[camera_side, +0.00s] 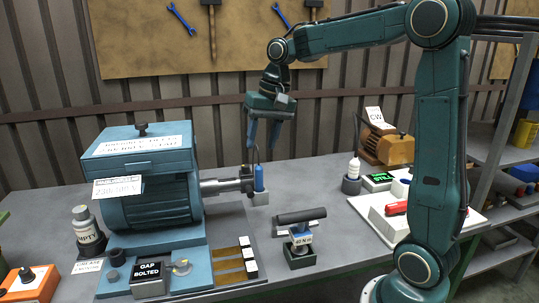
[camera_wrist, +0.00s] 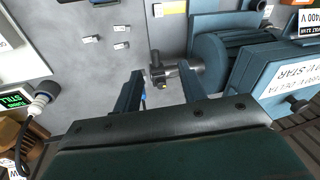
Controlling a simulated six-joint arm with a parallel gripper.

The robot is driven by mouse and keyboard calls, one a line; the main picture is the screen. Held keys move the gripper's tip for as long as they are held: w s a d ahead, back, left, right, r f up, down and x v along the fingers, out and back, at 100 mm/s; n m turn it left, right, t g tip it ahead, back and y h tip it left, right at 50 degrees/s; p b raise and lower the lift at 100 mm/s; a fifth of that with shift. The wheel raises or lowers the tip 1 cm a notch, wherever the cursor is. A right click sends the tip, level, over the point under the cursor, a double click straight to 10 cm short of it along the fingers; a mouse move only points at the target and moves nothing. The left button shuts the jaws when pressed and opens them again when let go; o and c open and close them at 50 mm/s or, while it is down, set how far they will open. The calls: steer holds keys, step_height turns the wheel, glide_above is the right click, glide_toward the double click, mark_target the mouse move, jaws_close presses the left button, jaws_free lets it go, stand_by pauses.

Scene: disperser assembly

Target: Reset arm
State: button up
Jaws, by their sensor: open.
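My gripper (camera_side: 264,133) hangs above the table in the side view, with its two blue fingers apart and nothing between them. It is above and near the shaft end (camera_side: 243,181) of the blue motor (camera_side: 150,195). In the wrist view my gripper (camera_wrist: 153,88) shows its two fingers spread, with the shaft's end fitting (camera_wrist: 167,75) seen beyond them. A small blue upright piece (camera_side: 260,178) stands at the shaft end, below the fingers. I cannot tell whether it touches the fitting.
A grey cylinder on a stand (camera_side: 301,217) is right of the motor. A bottle (camera_side: 354,167) stands behind.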

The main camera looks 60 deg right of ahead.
steer(key=s+a+n+t, duration=0.1)
steer(key=s+a+n, duration=0.1)
steer(key=s, duration=0.5)
steer(key=s+a+f+n+t, duration=0.1)
steer(key=s+a+n, duration=0.1)
steer(key=s+a, duration=0.3)
steer(key=s+a+f+n+t+h, duration=0.1)
steer(key=s+a+n, duration=0.2)
steer(key=s, duration=0.6)
steer(key=shift+a, duration=0.25)
steer(key=shift+w, duration=0.1)
